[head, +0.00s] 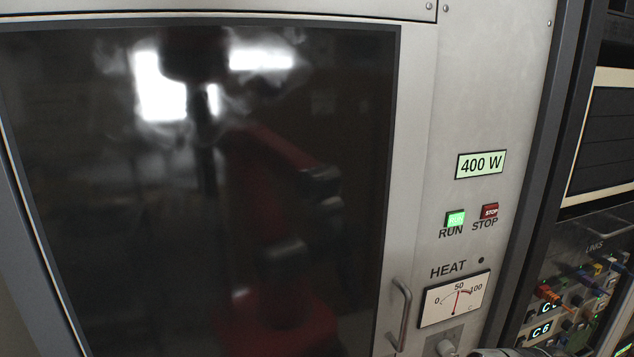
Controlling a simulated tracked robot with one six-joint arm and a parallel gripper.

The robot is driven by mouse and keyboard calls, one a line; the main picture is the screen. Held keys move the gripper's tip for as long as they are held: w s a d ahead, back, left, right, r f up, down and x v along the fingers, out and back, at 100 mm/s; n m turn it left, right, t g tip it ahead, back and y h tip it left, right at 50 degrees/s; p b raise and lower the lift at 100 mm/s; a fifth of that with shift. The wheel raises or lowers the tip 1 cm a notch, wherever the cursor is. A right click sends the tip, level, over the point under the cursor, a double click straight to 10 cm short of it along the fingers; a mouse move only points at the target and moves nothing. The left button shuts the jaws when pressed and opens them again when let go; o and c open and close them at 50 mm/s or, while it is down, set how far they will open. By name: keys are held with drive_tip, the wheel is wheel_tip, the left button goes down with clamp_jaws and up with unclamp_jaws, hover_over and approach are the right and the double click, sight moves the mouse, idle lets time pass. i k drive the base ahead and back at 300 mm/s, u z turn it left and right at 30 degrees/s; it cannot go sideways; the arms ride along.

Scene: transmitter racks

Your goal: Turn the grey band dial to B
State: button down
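No dial marked with band letters shows in the head view. My gripper is not clearly in view. A dark rounded shape at the bottom edge, right of the knob, is too cut off to make out. A red arm shows only as a reflection in the dark window.
A dark glass window (200,230) fills the left, with a metal handle (402,315) beside it. The panel has a 400 W display (481,165), lit green RUN button (455,218), red STOP button (490,211) and HEAT meter (454,299). A patch rack (590,290) with cables stands right.

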sight(577, 301)
drive_tip(key=z, duration=1.25)
drive_tip(key=k, duration=0.35)
drive_tip(key=z, duration=0.15)
drive_tip(key=i, duration=0.5)
drive_tip(key=k, duration=0.15)
drive_tip(key=u, duration=0.05)
